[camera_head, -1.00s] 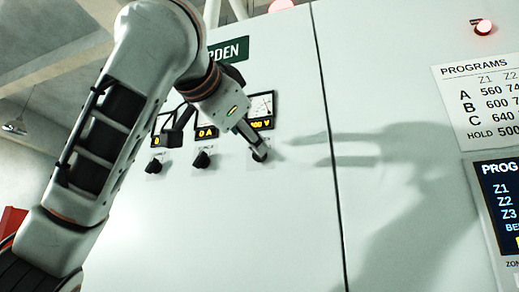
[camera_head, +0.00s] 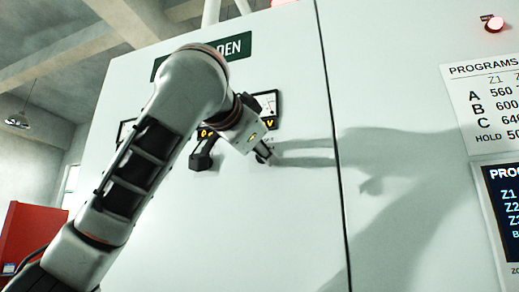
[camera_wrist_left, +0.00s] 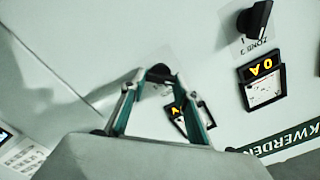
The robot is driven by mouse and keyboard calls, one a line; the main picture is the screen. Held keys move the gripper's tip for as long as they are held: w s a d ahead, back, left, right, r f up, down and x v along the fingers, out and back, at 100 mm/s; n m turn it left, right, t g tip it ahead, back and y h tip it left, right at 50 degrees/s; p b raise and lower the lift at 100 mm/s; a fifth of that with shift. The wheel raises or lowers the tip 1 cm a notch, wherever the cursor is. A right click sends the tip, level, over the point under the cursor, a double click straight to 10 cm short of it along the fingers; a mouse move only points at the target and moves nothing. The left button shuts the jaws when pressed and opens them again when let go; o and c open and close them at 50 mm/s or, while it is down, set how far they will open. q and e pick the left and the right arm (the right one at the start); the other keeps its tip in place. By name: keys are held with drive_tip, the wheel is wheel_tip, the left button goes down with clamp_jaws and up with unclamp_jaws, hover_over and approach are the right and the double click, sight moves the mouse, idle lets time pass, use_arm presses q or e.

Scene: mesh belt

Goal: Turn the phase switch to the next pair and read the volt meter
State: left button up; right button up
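My left gripper (camera_head: 264,152) reaches the white cabinet front at the rightmost knob, the phase switch, under the volt meter (camera_head: 266,105). In the left wrist view, the black switch knob (camera_wrist_left: 160,73) sits between the two fingertips (camera_wrist_left: 159,80), which appear closed against its sides. The knob's pointer direction and markings are hidden. The volt meter has a white dial and an amber display with a "V"; my wrist covers its digits and part of the dial. In the left wrist view the meter (camera_wrist_left: 190,115) is partly behind a finger. My right gripper is not in view.
An ammeter reading 0 A (camera_wrist_left: 265,80) and its black knob (camera_wrist_left: 256,17) lie beside the switch. A program sheet (camera_head: 485,100) and dark screen (camera_head: 503,205) are at the right. A red cabinet (camera_head: 28,235) stands far left. The lower cabinet front is clear.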

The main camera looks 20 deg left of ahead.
use_arm(q)
drive_tip(key=shift+m, duration=0.3)
drive_tip(key=shift+f+m+b, duration=0.15)
drive_tip(key=shift+m+b, duration=0.3)
drive_tip(key=shift+m, duration=3.55)
drive_tip(key=shift+d, duration=0.1)
drive_tip(key=o, duration=1.1)
